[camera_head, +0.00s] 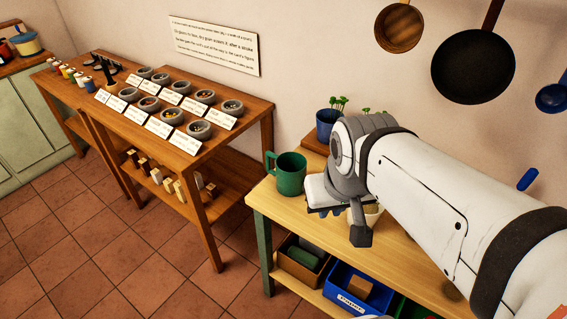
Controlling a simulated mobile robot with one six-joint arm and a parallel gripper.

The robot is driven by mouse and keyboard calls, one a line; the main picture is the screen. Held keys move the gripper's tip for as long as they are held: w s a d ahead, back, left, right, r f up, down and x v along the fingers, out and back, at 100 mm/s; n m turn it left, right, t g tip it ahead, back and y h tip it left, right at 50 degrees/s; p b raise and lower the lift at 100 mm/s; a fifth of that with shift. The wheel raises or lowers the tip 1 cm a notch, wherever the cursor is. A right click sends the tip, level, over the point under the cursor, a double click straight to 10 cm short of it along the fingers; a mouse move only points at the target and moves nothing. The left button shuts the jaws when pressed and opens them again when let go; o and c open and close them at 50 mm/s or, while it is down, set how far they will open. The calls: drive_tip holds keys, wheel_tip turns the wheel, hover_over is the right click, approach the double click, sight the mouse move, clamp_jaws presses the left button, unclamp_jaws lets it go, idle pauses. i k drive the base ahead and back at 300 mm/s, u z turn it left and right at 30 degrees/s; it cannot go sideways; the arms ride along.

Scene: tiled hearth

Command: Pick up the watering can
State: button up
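A green can (290,174) with a handle on its left side stands upright on the light wooden bench, near its left end. It looks like the watering can, but I see no spout; its right edge is close to my gripper in the picture. My gripper (340,212) is over the bench just right of the green can, pointing down. A dark finger shows at its lower end, but the rest is hard to make out, so I cannot tell how wide it is. I see no clear contact with the can.
A blue pot (327,124) with seedlings stands behind, and a pale pot (371,214) is partly hidden by my gripper. Bins (350,288) fill the bench's lower shelf. A wooden table (237,133) with several bowls and cards stands left. Pans (474,66) hang on the wall. Tiled floor lies between.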

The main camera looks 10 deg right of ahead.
sight(296, 177)
drive_tip(key=k, duration=1.3)
drive_tip(key=u, duration=0.5)
drive_tip(key=i, duration=1.75)
drive_tip(key=u, duration=0.3)
